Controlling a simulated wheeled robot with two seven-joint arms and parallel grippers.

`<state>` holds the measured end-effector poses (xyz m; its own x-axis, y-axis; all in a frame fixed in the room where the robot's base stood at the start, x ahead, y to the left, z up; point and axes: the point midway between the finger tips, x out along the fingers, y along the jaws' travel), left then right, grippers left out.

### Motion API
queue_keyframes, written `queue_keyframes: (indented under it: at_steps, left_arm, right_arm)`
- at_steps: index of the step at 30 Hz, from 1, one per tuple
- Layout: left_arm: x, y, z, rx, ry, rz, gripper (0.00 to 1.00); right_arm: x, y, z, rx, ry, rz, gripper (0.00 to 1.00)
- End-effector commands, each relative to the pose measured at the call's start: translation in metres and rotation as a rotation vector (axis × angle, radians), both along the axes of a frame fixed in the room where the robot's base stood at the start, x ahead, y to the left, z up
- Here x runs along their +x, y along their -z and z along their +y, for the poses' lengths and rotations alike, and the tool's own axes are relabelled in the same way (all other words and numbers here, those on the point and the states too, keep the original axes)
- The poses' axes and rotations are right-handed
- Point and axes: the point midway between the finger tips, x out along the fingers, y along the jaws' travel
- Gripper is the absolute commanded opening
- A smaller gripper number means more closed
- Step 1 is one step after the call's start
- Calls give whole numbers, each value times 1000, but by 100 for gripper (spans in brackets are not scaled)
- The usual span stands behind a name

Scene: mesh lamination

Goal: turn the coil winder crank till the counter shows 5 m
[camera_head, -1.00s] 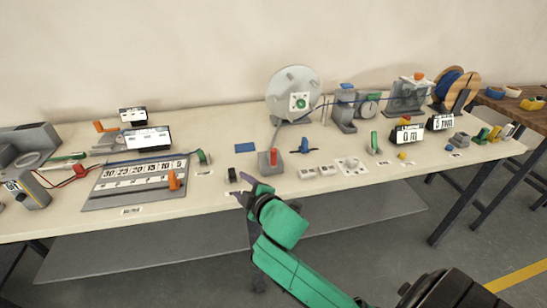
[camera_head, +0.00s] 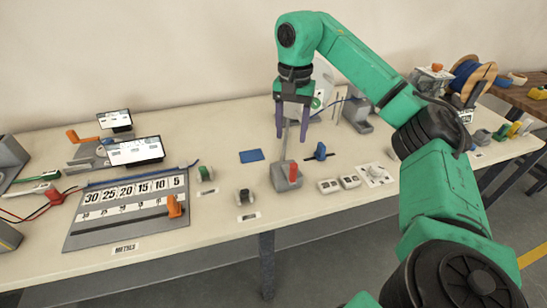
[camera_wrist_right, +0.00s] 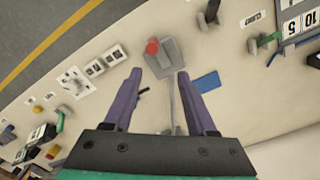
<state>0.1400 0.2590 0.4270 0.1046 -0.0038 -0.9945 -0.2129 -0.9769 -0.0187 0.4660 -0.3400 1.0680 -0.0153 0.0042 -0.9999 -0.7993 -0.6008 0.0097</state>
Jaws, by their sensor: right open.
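The coil winder's pale disc (camera_head: 324,76) stands at the back of the table, mostly hidden behind my right arm. A green part at its hub shows just right of the gripper. My right gripper (camera_head: 291,127) points down in front of the disc, open and empty. In the wrist view its two purple fingers (camera_wrist_right: 159,80) are apart, with a thin grey rod visible between them. The crank handle cannot be made out. The metre counter is hidden behind my arm. My left gripper is not in view.
A grey block (camera_head: 281,182) with a red handle (camera_head: 293,171) stands in front of the gripper. A blue pad (camera_head: 251,156) lies to its left, a blue-handled tool (camera_head: 320,151) to its right. A measuring board (camera_head: 127,225) lies at left; small white blocks (camera_head: 350,181) are front right.

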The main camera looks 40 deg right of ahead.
Motion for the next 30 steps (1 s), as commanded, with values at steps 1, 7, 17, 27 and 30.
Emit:
queue_keyframes:
  at_steps: [1, 7, 17, 27, 30]
  left_arm:
    - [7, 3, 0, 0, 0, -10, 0]
    - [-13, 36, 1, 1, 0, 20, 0]
    - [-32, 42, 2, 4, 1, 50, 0]
    - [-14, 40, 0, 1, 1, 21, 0]
    - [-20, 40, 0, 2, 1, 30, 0]
  right_arm:
    - [-2, 3, -3, -6, 3, 7, 57]
    - [-3, 46, -2, -4, -1, 9, 57]
    - [-5, 121, -1, -4, -1, 9, 57]
    - [-5, 144, -1, -2, -1, 3, 57]
    - [-4, 144, -1, -2, -1, 3, 53]
